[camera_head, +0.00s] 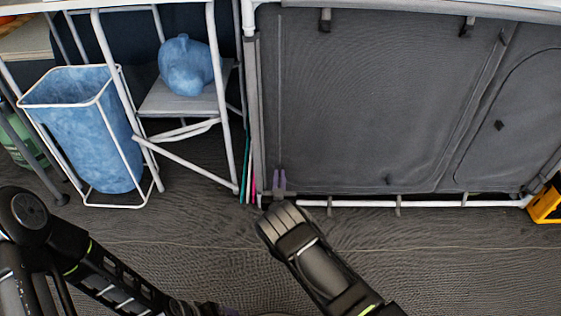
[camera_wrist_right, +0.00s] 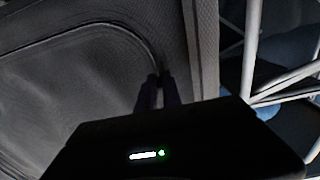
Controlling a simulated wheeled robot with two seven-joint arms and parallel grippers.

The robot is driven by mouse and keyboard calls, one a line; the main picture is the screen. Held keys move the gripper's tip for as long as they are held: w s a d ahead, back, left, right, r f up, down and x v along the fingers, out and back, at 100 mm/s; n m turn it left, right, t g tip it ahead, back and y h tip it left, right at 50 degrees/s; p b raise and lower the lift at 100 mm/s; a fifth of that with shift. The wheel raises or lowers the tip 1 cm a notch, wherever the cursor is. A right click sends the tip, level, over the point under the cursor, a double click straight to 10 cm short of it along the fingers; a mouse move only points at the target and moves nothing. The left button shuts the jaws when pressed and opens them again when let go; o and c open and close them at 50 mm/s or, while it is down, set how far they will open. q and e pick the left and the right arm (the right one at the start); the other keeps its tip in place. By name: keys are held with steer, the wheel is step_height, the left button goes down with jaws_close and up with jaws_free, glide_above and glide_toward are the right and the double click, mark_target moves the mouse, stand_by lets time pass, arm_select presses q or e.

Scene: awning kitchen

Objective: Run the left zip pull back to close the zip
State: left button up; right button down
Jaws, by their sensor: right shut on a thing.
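The grey fabric front (camera_head: 370,100) of the awning kitchen unit stands upright, with a zip line down its left side. My right gripper (camera_head: 279,182) is at the lower left corner of this front, its purple fingertips against the fabric. In the right wrist view its fingers (camera_wrist_right: 160,88) are close together beside the curved zip seam. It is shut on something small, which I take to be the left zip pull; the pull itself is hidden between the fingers. My left gripper (camera_head: 212,308) is low at the bottom edge, away from the unit, and its jaws cannot be made out.
A blue fabric bin (camera_head: 85,125) in a white frame and a shelf (camera_head: 180,103) with a blue bag (camera_head: 187,65) stand left of the unit. White tubes run along its foot. A yellow object (camera_head: 546,205) is at the far right. The floor in front is clear.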

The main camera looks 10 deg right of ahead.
step_height(320, 180, down, 7)
steer(key=shift+r, duration=0.1)
stand_by(0.3)
steer(key=c, duration=1.5)
jaws_free()
steer(key=shift+s+a+r+p, duration=0.15)
steer(key=shift+s+p, duration=0.3)
steer(key=shift+s, duration=0.05)
steer(key=p+v, duration=0.3)
steer(key=v, duration=0.3)
steer(key=shift+s, duration=0.4)
